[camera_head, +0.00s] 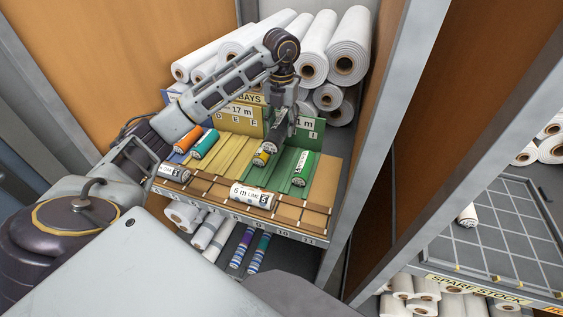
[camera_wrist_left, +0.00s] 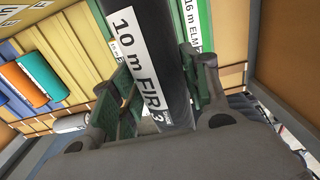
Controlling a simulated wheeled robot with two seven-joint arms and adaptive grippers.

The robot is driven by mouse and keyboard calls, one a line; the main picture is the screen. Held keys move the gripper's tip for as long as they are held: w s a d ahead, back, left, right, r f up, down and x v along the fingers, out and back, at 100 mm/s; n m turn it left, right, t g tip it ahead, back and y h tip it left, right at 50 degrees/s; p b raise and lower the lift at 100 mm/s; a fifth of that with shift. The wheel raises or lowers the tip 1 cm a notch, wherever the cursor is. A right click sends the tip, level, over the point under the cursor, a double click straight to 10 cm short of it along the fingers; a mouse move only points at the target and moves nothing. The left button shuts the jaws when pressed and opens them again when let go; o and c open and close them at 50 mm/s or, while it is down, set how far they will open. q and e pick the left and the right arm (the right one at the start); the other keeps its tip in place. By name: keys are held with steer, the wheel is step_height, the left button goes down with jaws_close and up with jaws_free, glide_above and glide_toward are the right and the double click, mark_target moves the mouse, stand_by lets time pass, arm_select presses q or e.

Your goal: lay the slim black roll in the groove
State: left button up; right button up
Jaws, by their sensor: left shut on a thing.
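The slim black roll (camera_wrist_left: 158,50), with a white label reading "10 m FIR 3", fills the middle of the left wrist view. My left gripper (camera_wrist_left: 160,95) is shut on it, with a green finger on each side. In the head view my left gripper (camera_head: 281,134) hangs over the display shelf, near the border of the yellow and green grooved boards. There the held roll is hard to make out. Grooves run down the yellow board (camera_head: 232,152) and the green board (camera_head: 287,166); which groove is meant cannot be told. My right gripper is not in view.
Orange and green rolls (camera_head: 205,143) lie at the left. A yellow-labelled roll (camera_head: 261,158) and a green roll (camera_head: 302,170) lie near the gripper. A "6 m LIME 5" roll (camera_head: 250,195) lies on the brown front ledge. Large white rolls (camera_head: 348,52) are stacked behind.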

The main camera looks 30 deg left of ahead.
arm_select(q)
steer(key=shift+f, duration=1.6)
steer(key=shift+f+p, duration=0.45)
steer(key=shift+f, duration=3.95)
steer(key=shift+f, duration=1.5)
steer(key=shift+f+p, duration=0.3)
steer(key=shift+f, duration=0.1)
steer(key=shift+f, duration=0.15)
steer(key=o, duration=1.1)
